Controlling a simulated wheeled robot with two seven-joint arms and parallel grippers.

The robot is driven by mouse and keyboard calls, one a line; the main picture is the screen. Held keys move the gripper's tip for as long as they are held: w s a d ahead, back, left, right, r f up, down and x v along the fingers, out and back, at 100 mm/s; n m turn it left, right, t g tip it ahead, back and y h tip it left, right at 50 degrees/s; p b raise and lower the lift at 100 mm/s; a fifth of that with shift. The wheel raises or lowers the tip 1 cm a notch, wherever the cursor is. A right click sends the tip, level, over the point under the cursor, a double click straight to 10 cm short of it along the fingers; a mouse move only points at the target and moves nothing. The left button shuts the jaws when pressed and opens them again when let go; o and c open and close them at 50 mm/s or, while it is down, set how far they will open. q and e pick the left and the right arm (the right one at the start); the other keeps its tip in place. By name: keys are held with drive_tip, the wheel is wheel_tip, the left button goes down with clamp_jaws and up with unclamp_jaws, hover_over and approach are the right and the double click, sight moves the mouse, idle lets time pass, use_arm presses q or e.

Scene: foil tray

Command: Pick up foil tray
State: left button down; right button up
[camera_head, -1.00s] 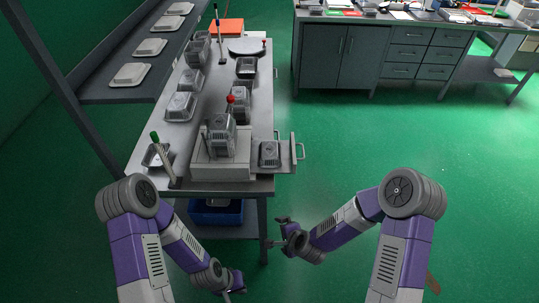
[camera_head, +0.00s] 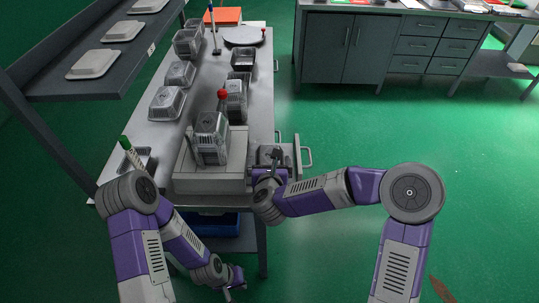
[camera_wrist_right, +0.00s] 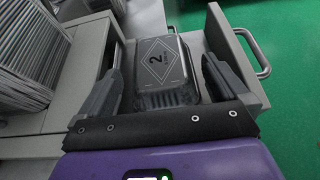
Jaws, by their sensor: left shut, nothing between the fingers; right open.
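A grey foil tray (camera_wrist_right: 160,65) with a diamond mark and a "2" on top sits in the pulled-out drawer-like holder (camera_wrist_right: 232,62) in the right wrist view. My right gripper (camera_wrist_right: 168,72) is open, with one finger on each side of the tray; I cannot tell whether they touch it. In the head view my right gripper (camera_head: 268,163) is over the holder and hides most of that tray. My left gripper (camera_head: 236,284) is shut and empty, low in front of the table and away from the trays.
Several more foil trays, such as this one (camera_head: 167,103), stand on the metal table (camera_head: 209,90). A grey box-like machine (camera_head: 212,178) with a red-knobbed lever (camera_head: 222,95) is left of the holder. A shelf (camera_head: 75,78) with white trays is at left.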

sight(270, 154)
drive_tip(key=b+x, duration=0.1)
drive_tip(key=x, duration=0.4)
drive_tip(key=shift+w, duration=0.1)
drive_tip(key=shift+c, duration=0.3)
drive_tip(key=c, duration=0.8)
drive_tip(key=shift+c, duration=0.2)
